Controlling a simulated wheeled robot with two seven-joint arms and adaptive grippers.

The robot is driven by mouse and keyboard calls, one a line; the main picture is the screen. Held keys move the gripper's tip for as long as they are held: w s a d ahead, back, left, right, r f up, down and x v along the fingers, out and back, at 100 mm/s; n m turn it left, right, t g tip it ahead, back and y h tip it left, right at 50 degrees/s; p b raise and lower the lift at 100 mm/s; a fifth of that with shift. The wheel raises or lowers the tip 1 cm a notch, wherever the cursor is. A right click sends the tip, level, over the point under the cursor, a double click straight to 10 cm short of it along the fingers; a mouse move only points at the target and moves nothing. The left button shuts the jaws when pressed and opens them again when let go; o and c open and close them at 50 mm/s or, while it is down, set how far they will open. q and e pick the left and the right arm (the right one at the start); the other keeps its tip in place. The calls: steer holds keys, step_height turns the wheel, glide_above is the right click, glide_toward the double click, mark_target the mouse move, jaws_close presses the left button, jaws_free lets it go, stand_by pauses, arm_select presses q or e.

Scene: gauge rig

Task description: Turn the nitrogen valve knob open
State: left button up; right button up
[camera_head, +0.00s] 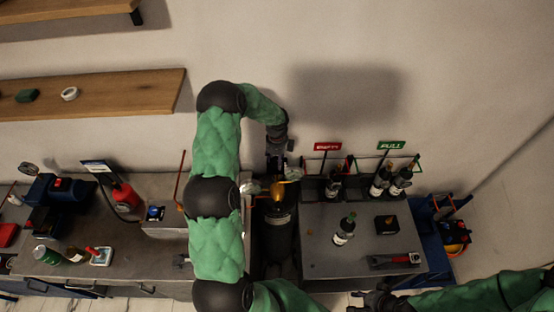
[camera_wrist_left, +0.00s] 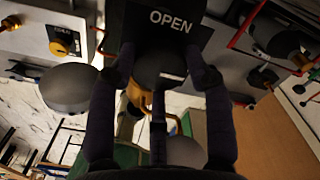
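In the left wrist view a black plate with the word OPEN (camera_wrist_left: 172,22) faces me. A dark rounded knob (camera_wrist_left: 160,70) lies just below it, between the fingers of my left gripper (camera_wrist_left: 160,78). The fingers stand apart on either side of the knob; whether they press on it is unclear. In the head view my left gripper (camera_head: 277,158) points down above a dark gas cylinder (camera_head: 278,235) with brass-yellow fittings (camera_head: 279,190); the knob is hard to make out there. My right gripper (camera_head: 364,303) is at the bottom edge, dark and partly cut off.
A grey table (camera_head: 345,262) right of the cylinder holds bottles, a black box (camera_head: 387,225) and a red-and-black tool (camera_head: 393,261). EMPTY (camera_head: 327,146) and FULL (camera_head: 391,145) signs stand behind. A cluttered counter (camera_head: 130,268) lies left. Shelves (camera_head: 110,97) hang on the wall.

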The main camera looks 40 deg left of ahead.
arm_select(q)
steer(key=n+b, duration=0.2)
steer(key=shift+f+n+b, duration=0.2)
steer(key=shift+n+b, duration=0.1)
steer(key=shift+b, duration=0.1)
steer(key=n+b, duration=0.4)
steer(key=n, duration=0.1)
steer(key=shift+b, duration=0.3)
steer(key=n+b, duration=0.3)
steer(key=n, duration=0.2)
steer(key=shift+n, duration=0.4)
steer(key=shift+r+n+b, duration=0.15)
steer(key=shift+n+b, duration=1.1)
steer(key=shift+n, duration=0.95)
steer(key=o, duration=1.1)
steer(key=shift+o, duration=0.2)
